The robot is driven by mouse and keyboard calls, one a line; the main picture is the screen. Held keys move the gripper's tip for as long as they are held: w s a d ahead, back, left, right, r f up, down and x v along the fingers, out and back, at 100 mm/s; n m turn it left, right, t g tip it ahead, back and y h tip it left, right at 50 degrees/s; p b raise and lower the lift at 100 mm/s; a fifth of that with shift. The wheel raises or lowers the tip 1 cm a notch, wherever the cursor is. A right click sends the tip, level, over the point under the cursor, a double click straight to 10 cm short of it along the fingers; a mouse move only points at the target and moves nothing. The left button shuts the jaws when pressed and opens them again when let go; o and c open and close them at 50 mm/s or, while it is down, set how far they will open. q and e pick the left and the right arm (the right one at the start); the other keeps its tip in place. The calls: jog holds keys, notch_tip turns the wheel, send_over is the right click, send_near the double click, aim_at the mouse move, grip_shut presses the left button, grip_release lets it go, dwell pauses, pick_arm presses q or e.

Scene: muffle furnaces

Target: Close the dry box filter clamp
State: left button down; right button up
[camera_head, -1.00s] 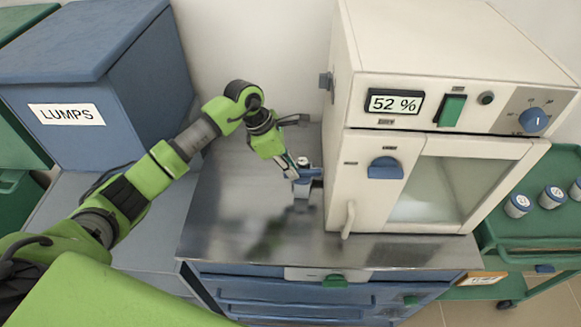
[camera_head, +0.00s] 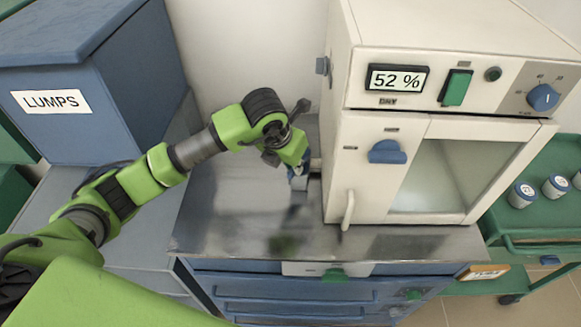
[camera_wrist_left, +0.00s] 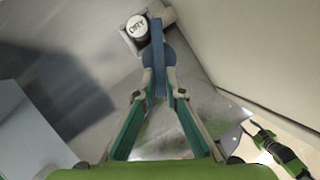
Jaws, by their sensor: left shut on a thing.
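The dry box (camera_head: 352,190) is the cream cabinet with a "52 %" display in the head view. The blue clamp lever (camera_wrist_left: 158,72) stands next to this cap. My left gripper (camera_wrist_left: 161,95) is shut on the lever, one finger on each side. In the head view my left gripper (camera_head: 298,176) is low at the box's left side and largely hides the clamp. A green and black arm end, seemingly my right gripper (camera_wrist_left: 248,128), shows small in the wrist view; its jaws are unclear.
The steel bench top (camera_head: 240,225) is clear left of the box. A blue bin marked "LUMPS" (camera_head: 110,110) stands at the left. A door handle (camera_head: 348,210) juts from the box's front. A green cart (camera_head: 530,220) with several small jars is at the right.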

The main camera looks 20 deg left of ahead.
pick_arm(q)
jog(key=shift+d+n+y+b, duration=0.25)
jog(key=shift+n+y+b, duration=0.25)
jog(key=shift+n, duration=0.45)
jog(key=shift+d+n+y+b, duration=0.3)
jog(key=shift+n+b, duration=0.35)
jog(key=shift+n, duration=0.35)
jog(key=shift+d+n+y+b, duration=0.25)
jog(key=shift+n+y+b, duration=0.25)
jog(key=shift+n, duration=0.45)
jog(key=shift+r, duration=0.1)
jog(key=c, duration=2.1)
grip_release()
jog(key=v, duration=1.2)
